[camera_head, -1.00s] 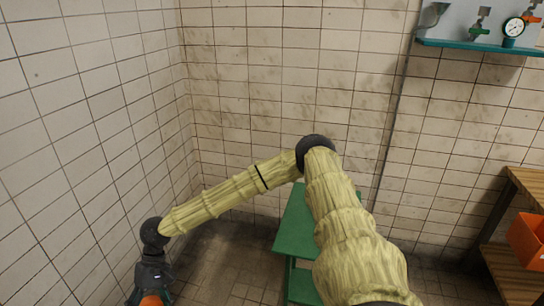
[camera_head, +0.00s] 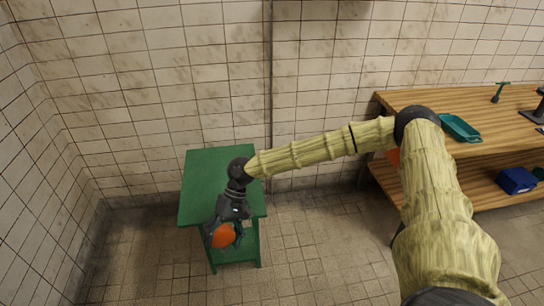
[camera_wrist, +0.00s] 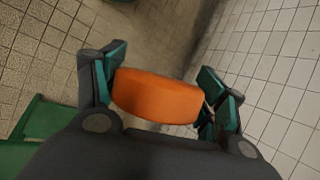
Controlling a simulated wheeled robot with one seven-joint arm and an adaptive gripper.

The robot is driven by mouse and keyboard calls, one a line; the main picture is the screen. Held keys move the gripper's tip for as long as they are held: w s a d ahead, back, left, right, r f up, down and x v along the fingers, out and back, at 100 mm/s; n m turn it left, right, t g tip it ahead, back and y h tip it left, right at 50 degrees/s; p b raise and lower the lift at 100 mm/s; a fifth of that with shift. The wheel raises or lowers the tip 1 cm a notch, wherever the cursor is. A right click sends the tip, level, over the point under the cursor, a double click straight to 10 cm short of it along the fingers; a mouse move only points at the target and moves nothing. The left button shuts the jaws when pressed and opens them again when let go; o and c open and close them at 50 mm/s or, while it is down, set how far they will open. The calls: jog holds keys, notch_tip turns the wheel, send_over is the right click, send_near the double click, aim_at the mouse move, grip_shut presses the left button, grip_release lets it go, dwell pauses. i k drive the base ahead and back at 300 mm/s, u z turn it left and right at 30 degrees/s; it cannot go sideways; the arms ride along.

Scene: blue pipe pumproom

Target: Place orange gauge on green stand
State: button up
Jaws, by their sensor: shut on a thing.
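The orange gauge (camera_head: 223,236) is held in my gripper (camera_head: 224,238), in front of the near edge of the green stand in the head view. In the wrist view the gauge (camera_wrist: 156,97) sits between the two fingers of my gripper (camera_wrist: 160,95); its dial face is not visible. The green stand (camera_head: 208,172) has a flat, bare top and a lower shelf, and my arm's wrist covers part of its right side. A green edge of it shows at the left of the wrist view (camera_wrist: 45,118).
A wooden workbench (camera_head: 450,95) stands at the right, with a teal tray (camera_head: 459,128) and a small tool (camera_head: 500,92) on top. A blue bin (camera_head: 516,180) is on its lower shelf. Tiled walls close off the back and left. The floor between stand and bench is clear.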

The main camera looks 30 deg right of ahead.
aim_at(222, 162)
jog(key=z, duration=0.25)
jog(key=i, duration=1)
